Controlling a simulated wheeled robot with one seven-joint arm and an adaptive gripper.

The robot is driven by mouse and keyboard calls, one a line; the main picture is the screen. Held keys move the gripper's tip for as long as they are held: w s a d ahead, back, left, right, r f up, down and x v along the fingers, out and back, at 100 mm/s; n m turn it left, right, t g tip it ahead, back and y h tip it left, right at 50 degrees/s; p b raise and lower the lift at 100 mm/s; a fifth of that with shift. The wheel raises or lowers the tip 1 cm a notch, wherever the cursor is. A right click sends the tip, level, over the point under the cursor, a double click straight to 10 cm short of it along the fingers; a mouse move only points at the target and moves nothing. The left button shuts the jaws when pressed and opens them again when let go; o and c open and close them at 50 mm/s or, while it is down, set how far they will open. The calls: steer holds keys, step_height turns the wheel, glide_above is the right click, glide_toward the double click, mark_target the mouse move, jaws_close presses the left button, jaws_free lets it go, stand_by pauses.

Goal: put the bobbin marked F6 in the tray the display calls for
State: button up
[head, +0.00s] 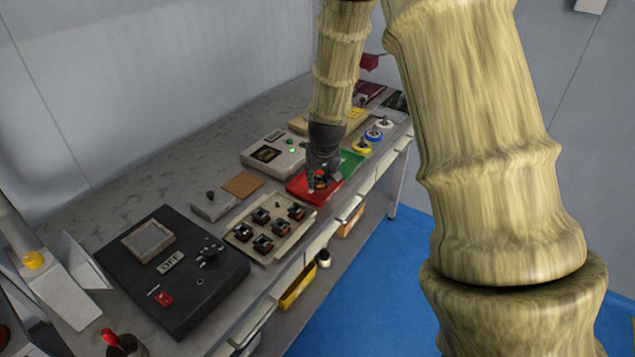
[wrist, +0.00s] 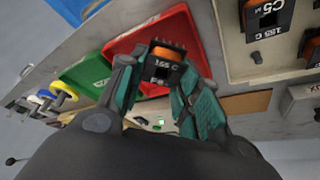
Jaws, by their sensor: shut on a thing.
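My gripper (head: 322,178) is shut on a dark bobbin with an orange winding (wrist: 164,54), which also shows small in the head view (head: 320,181). In the wrist view its label reads "155 C" with an F-like mark partly hidden below. Teal fingers (wrist: 160,82) clasp it on both sides. It is over the red tray (head: 301,192), also in the wrist view (wrist: 123,43); I cannot tell whether it touches the tray. The green tray (head: 352,160) is beside the red one. The beige unit's display (head: 265,154) is too small to read.
A beige holder (head: 243,228) with several similar bobbins stands left of the red tray. A black box marked OFF (head: 190,275) lies further left. Yellow, blue and white spools (head: 373,134) stand beyond the green tray. The table's front edge is close to the trays.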

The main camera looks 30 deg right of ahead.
mark_target(318, 181)
steer(key=shift+w+a, duration=0.1)
steer(key=shift+w, duration=0.35)
steer(key=shift+f+p, duration=0.45)
steer(key=shift+f, duration=1.35)
steer(key=shift+f, duration=0.2)
steer(key=o, duration=0.8)
steer(key=shift+r, duration=0.1)
steer(key=shift+r, duration=0.1)
steer(key=shift+r, duration=0.15)
steer(key=b+v, duration=0.1)
steer(key=v, duration=1)
steer(key=shift+s+r, duration=0.25)
steer(key=shift+r, duration=0.1)
